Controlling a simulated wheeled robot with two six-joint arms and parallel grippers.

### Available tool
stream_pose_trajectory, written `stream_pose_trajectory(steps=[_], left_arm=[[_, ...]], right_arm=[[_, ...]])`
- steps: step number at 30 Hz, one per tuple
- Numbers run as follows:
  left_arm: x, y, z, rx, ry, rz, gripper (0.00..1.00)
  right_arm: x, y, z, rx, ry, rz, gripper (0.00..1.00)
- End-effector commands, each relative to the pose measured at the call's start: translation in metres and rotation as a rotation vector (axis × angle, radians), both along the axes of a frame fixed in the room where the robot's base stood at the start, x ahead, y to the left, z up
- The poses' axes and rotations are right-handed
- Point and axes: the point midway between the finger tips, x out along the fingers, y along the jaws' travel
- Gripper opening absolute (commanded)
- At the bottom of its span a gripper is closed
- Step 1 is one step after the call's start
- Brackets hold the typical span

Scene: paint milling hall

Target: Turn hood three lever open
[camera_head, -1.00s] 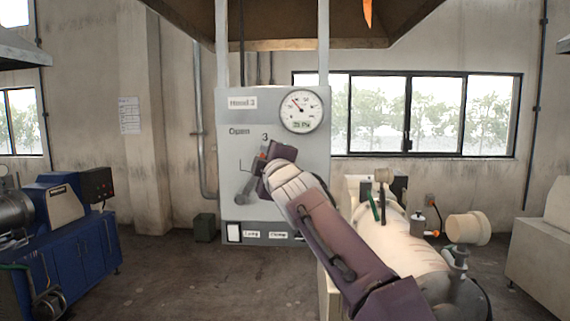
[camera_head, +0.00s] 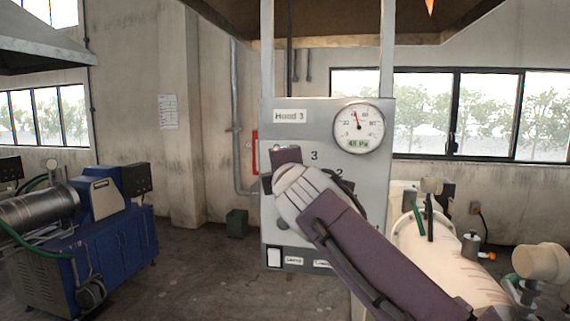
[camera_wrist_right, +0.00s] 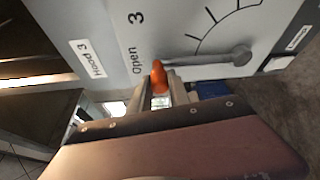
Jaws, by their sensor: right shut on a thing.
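In the right wrist view, the hood three lever (camera_wrist_right: 205,62) is a grey bar with a round pivot end and an orange grip (camera_wrist_right: 158,78). Its grip end is beside the word "Open" (camera_wrist_right: 133,61). My right gripper (camera_wrist_right: 157,92) is shut on the orange grip. My left gripper is not in view.
A blue machine (camera_head: 110,240) stands at the left. A cream vessel (camera_head: 440,260) with fittings is close beside my right arm. A green box (camera_head: 237,223) stands on the floor by the wall.

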Motion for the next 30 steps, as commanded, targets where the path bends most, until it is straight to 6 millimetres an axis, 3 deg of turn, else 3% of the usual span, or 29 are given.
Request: stream_pose_trajectory(steps=[14, 15, 17, 26, 30], left_arm=[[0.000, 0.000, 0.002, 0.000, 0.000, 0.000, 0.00], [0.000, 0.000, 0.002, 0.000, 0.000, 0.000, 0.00], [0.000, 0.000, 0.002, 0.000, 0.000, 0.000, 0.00], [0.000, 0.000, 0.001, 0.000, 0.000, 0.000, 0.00], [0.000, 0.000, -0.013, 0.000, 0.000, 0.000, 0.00]], right_arm=[[0.000, 0.004, 0.000, -0.012, 0.001, 0.005, 0.00], [0.000, 0.004, 0.000, -0.012, 0.001, 0.005, 0.31], [0.000, 0.003, 0.000, -0.012, 0.001, 0.005, 0.44], [-0.001, 0.003, 0.000, -0.010, 0.002, 0.004, 0.44], [-0.021, 0.002, -0.003, -0.009, -0.001, 0.007, 0.44]])
